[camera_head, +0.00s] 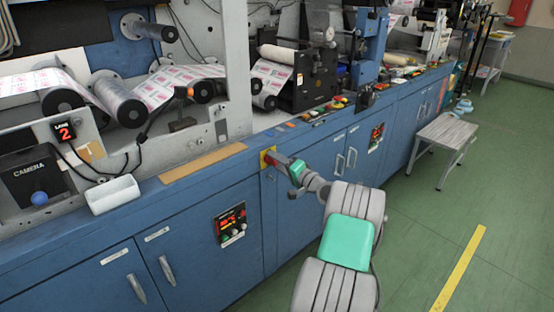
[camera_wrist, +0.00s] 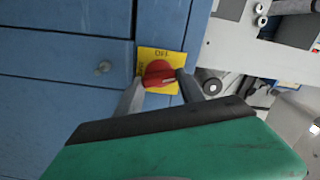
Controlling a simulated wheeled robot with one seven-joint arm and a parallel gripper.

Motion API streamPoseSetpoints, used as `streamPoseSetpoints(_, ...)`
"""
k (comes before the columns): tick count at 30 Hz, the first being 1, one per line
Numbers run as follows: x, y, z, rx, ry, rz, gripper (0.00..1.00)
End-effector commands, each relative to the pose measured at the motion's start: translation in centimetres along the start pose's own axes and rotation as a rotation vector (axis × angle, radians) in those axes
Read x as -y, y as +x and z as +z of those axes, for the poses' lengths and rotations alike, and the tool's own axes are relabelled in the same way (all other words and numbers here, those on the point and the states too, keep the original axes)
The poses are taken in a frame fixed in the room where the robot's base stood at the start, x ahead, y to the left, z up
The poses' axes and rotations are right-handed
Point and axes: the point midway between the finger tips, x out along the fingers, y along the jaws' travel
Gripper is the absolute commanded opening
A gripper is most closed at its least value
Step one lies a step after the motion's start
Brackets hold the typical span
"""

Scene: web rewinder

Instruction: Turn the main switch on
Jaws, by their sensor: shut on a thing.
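The main switch is a red rotary knob (camera_wrist: 157,71) on a yellow plate (camera_wrist: 172,54), mounted on the blue cabinet front.
A control panel (camera_head: 230,221) with a red display sits on the cabinet front, left of my arm. A white tray (camera_head: 113,195) lies on the ledge. A grey stool (camera_head: 444,138) stands on the green floor at right, where the floor is mostly clear.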

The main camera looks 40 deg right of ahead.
Motion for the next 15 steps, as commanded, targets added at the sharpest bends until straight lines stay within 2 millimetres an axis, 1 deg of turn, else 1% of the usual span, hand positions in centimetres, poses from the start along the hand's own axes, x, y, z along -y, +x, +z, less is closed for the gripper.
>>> streamPoseSetpoints(6, 0.05, -0.01, -0.06, 0.0, 0.177, 0.0, 0.05)
streamPoseSetpoints(15, -0.05, 0.0, -0.05, -0.001, 0.334, 0.0, 0.05)
